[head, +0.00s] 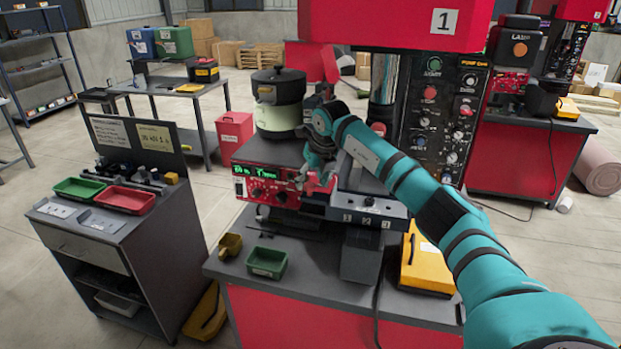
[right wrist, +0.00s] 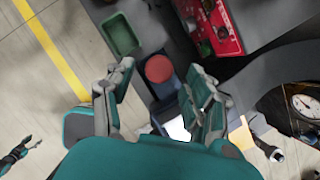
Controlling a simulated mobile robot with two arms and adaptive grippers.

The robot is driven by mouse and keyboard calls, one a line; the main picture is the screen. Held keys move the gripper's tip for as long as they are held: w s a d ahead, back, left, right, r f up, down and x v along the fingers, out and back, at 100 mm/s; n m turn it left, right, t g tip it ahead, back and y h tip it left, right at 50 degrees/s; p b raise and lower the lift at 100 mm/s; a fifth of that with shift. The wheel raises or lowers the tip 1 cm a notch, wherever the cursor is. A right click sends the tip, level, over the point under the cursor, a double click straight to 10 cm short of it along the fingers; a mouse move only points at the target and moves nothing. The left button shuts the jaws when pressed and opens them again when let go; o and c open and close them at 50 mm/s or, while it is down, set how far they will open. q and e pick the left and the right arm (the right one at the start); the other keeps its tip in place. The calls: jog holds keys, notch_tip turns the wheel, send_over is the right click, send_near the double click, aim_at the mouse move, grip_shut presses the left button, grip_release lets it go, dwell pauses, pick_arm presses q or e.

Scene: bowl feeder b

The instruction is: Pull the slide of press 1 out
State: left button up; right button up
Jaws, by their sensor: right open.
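Press 1 (head: 405,25) has a red head with a "1" plate and a dark control panel below it. The slide area (head: 365,205) is at the press base; my right arm partly covers it. My right gripper (head: 318,180) reaches down at the left of this base. In the right wrist view its fingers (right wrist: 160,105) are open, apart and empty. A round red knob (right wrist: 160,68) on a blue-grey block shows between and just beyond them; contact cannot be told. A small teal arm end, apparently my left gripper (right wrist: 22,152), shows at the lower left; its jaw state is unclear.
A red control box (head: 268,185) stands left of the gripper, with the bowl feeder (head: 278,105) behind. A green tray (head: 267,262) and a yellow case (head: 425,262) lie at the bench front. A grey side cabinet (head: 110,225) stands at left, across a floor gap.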

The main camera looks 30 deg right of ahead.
jog(key=shift+x, duration=0.9)
grip_shut()
